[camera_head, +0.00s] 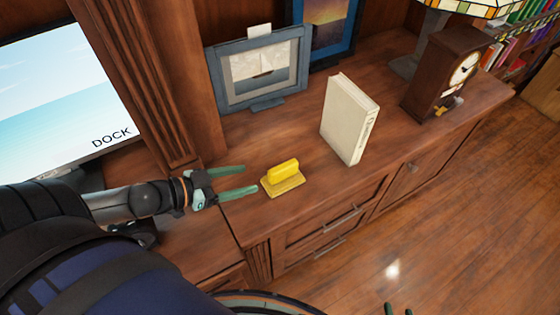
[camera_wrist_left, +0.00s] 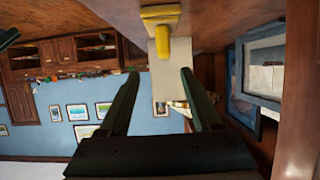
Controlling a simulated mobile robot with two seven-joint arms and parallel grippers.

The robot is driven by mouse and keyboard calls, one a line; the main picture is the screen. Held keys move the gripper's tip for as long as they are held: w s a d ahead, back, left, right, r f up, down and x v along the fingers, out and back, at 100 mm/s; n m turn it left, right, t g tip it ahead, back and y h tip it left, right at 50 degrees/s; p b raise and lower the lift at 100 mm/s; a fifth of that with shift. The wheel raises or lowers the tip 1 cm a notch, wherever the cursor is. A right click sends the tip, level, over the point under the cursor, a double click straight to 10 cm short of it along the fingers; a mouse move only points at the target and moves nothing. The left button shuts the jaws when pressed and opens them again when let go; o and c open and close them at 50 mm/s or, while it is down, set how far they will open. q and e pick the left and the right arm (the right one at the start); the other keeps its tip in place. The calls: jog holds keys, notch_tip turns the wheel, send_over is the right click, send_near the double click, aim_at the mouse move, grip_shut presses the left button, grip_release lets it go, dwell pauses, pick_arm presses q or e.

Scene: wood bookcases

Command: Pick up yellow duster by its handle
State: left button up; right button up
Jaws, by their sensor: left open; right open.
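The yellow duster (camera_head: 283,187) lies on the wooden cabinet top near its front edge, with its raised yellow handle (camera_head: 283,170) upward. In the left wrist view, which looks upside down, the duster (camera_wrist_left: 160,13) is at the top centre, just beyond the fingertips. My left gripper (camera_head: 250,178) is open and empty, just left of the duster, its two green fingers pointing at it without visible contact. It also shows in the left wrist view (camera_wrist_left: 160,72), with the fingers spread. My right gripper (camera_head: 398,309) shows only its separated fingertips at the bottom edge, over the floor.
A white book (camera_head: 348,120) stands upright right of the duster. A framed boat picture (camera_head: 262,75) stands behind. A wooden clock (camera_head: 445,75) and a lamp (camera_head: 407,66) are further right. A screen (camera_head: 60,90) is at the left. The cabinet top between duster and book is clear.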

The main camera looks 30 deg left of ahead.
aim_at(281, 167)
pick_arm(q)
jog(key=b+x, duration=0.2)
jog(key=x, duration=0.4)
jog(key=shift+w+d, duration=0.1)
jog(key=shift+w, duration=0.2)
jog(key=shift+w+r+x, duration=0.1)
jog(key=shift+r+x, duration=0.05)
jog(key=shift+x, duration=0.7)
jog(key=shift+w+r+x, duration=0.1)
jog(key=shift+r+x, duration=0.05)
jog(key=shift+x, duration=0.7)
jog(key=shift+w+r+x, duration=0.1)
jog(key=shift+r+x, duration=0.05)
jog(key=shift+x, duration=0.7)
jog(key=shift+w+d+f, duration=0.15)
jog(key=shift+w+f, duration=0.05)
jog(key=shift+w, duration=0.1)
grip_shut()
